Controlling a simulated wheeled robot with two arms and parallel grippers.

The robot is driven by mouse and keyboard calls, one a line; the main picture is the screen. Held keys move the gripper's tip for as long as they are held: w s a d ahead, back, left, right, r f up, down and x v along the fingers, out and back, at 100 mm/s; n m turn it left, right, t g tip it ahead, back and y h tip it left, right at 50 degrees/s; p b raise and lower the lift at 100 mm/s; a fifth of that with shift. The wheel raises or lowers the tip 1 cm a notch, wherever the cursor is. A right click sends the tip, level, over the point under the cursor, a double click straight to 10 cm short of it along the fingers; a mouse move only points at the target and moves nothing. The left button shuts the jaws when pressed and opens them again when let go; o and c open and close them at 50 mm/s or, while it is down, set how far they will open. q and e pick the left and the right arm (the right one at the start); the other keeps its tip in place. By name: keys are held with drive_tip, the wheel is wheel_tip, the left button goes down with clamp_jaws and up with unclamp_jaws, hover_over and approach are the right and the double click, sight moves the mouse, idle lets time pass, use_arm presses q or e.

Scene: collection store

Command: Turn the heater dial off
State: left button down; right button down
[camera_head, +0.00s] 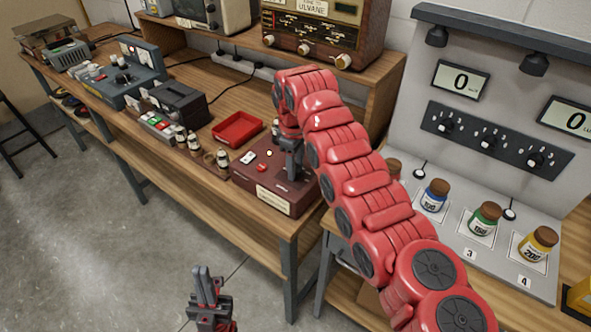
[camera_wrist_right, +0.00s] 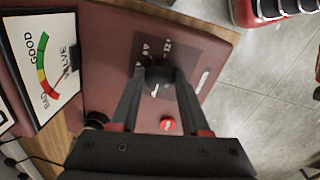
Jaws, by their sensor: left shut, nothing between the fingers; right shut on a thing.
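The maroon box (camera_head: 262,183) with a cream label stands at the front edge of the wooden bench. In the right wrist view its dark dial (camera_wrist_right: 158,88) has a white mark and sits on a dark square plate with small white markings, too small to read. My right gripper (camera_head: 291,175) reaches down onto the box and is shut on the dial; its fingers (camera_wrist_right: 160,75) lie on either side of the knob. The dial is mostly hidden in the head view. My left gripper (camera_head: 206,272) is shut and empty, above the floor in front of the bench.
A red tray (camera_head: 238,129) and small bottles (camera_head: 222,160) stand left of the box. A red button (camera_wrist_right: 167,124) lies near the dial. A good/bad meter (camera_wrist_right: 47,65) is beside it. Jars (camera_head: 484,218) stand on the right panel.

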drive_tip(key=shift+n, duration=0.3)
drive_tip(key=shift+c, duration=1.9)
unclamp_jaws()
drive_tip(key=r, duration=0.8)
drive_tip(key=shift+s+a+r, duration=0.15)
drive_tip(key=shift+s+a, duration=0.05)
drive_tip(key=shift+a, duration=0.05)
wheel_tip(320, 180, up, 9)
drive_tip(key=p, duration=0.6)
drive_tip(key=shift+s, duration=0.25)
